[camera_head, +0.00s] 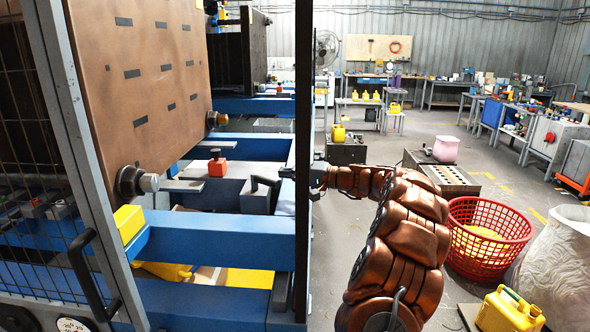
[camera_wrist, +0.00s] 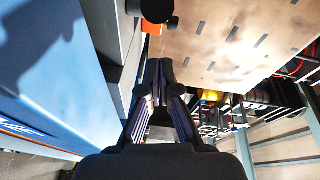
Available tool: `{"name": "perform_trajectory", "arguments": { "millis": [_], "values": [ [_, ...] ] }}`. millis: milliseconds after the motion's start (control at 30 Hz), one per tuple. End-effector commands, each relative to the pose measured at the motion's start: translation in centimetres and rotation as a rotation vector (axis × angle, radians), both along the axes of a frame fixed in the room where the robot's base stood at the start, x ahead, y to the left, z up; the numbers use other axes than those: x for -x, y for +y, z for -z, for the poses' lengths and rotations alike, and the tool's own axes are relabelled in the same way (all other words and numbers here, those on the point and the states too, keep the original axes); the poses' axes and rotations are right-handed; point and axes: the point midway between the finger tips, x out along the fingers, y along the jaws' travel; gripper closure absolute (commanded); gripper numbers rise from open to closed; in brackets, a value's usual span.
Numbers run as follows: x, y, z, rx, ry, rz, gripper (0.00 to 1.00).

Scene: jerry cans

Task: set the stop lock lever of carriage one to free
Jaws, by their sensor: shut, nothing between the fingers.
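In the wrist view, a patch of orange (camera_wrist: 152,28) shows just beyond the fingertips, beside a dark round part. My gripper (camera_wrist: 160,68) is shut and empty, with its fingers together. In the head view my gripper (camera_head: 264,183) reaches in from the right, partly behind a dark post, to the right of the orange-red block and apart from it.
A mesh door with a black handle (camera_head: 92,272) is at left. Blue beams (camera_head: 220,238) cross below my gripper.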

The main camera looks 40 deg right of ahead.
Motion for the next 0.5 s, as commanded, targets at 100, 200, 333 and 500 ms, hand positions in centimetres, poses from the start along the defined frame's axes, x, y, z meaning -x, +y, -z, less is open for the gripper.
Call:
{"name": "perform_trajectory", "arguments": {
  "millis": [100, 200, 333, 500],
  "values": [
    [0.4, 0.8, 0.0, -0.001, 0.002, 0.002, 1.00],
    [0.6, 1.5, 0.2, -0.003, 0.003, 0.001, 1.00],
    [0.8, 2.2, 0.3, 0.001, 0.000, 0.002, 1.00],
    [1.0, 2.8, 0.5, 0.001, 0.000, 0.000, 1.00]
  ]
}}
